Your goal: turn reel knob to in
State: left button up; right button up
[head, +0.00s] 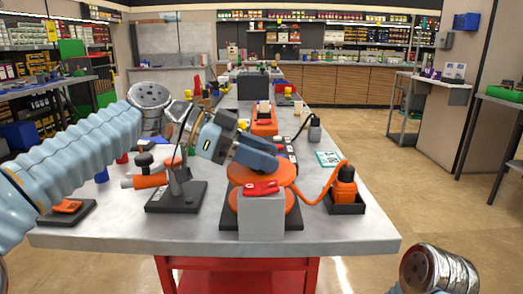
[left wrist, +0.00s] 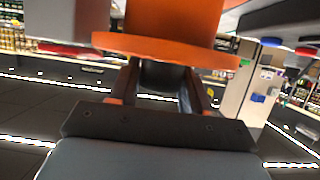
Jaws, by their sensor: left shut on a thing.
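The orange reel (head: 248,174) stands on a dark base plate near the front middle of the table in the head view. My left gripper (head: 262,156) reaches in from the left, its fingers over the reel's far upper side. In the left wrist view the reel (left wrist: 175,28) fills the top centre. The fingers are shut on a dark round knob (left wrist: 162,76) next to the reel's orange flange. The knob is hidden behind the fingers in the head view, and I cannot read its setting. My right gripper is out of view.
A grey block (head: 262,217) with a red piece (head: 262,188) on top stands in front of the reel. An orange hose (head: 318,192) runs right to an orange bottle (head: 345,187) in a black tray. A black stand (head: 176,197) is at left. The table's front right corner is clear.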

pick_arm(q)
jog(key=o, duration=1)
jog(key=shift+c, duration=0.2)
notch_tip(320, 180, up, 4)
jog(key=shift+f+p, duration=0.1)
jog(key=shift+p, duration=0.5)
jog(key=s+r+b, duration=0.2)
jog(key=s+r, duration=0.7)
jog(key=s, duration=0.5)
jog(key=shift+r, duration=0.1)
